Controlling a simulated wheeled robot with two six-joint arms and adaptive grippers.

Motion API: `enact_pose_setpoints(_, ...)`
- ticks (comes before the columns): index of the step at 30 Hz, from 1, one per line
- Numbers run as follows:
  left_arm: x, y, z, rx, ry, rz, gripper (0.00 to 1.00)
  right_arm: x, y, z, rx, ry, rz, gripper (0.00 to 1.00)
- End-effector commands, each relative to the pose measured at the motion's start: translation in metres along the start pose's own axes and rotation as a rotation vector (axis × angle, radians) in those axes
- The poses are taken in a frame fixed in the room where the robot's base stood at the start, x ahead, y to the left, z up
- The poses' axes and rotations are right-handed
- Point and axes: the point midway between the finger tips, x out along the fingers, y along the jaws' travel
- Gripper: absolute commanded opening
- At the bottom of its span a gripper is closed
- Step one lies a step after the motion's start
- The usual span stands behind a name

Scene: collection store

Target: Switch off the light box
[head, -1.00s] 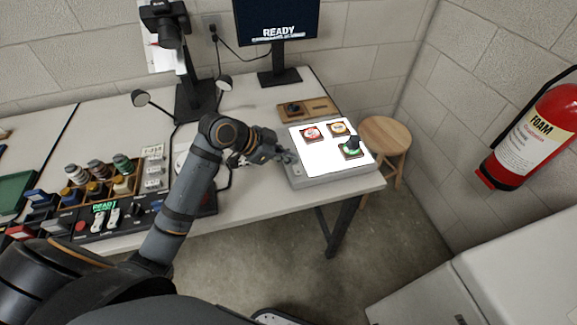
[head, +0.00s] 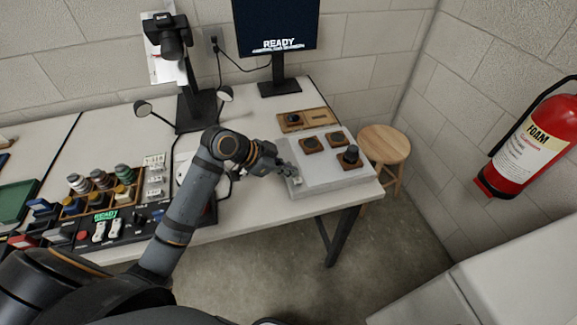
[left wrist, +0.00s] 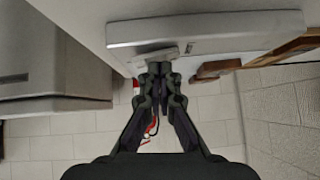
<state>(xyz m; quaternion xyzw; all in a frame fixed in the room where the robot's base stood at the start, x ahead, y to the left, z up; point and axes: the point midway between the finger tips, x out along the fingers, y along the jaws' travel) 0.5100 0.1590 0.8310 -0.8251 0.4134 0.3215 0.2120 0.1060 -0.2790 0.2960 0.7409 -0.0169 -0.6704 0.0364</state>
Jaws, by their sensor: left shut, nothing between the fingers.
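The light box (head: 330,179) lies near the right end of the table, and its top is now dull grey and unlit. Several dark items in brown frames sit on it, among them a dark knob-like piece (head: 350,156) at its right. My left gripper (head: 291,174) is at the box's left front corner with its fingers shut and empty. In the left wrist view the shut fingertips (left wrist: 160,70) are at a small pale switch plate (left wrist: 152,58) on the edge of the light box (left wrist: 205,32). I cannot tell if they touch it. My right gripper is not in view.
A wooden tray (head: 306,119) lies behind the box. A monitor (head: 275,30) and a camera stand (head: 195,105) stand at the back. A control panel (head: 125,222) and bottles are at left. A wooden stool (head: 384,144) stands right of the table.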

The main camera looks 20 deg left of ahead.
Motion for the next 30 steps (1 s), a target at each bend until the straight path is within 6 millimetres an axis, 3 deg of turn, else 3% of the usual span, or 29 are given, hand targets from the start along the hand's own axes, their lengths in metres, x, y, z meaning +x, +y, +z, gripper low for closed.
enact_pose_setpoints(16, -0.007, 0.006, -0.006, 0.000, 0.000, -0.002, 0.00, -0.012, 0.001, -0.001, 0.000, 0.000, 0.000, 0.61)
enact_pose_setpoints(23, -0.041, -0.010, -0.039, -0.010, -0.001, -0.011, 0.00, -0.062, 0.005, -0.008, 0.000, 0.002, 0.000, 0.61)
enact_pose_setpoints(25, -0.047, -0.012, -0.026, -0.003, -0.008, -0.016, 0.00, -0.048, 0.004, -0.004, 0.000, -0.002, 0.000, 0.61)
enact_pose_setpoints(30, -0.078, -0.016, -0.026, -0.004, -0.010, -0.014, 0.00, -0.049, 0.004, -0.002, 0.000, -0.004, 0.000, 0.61)
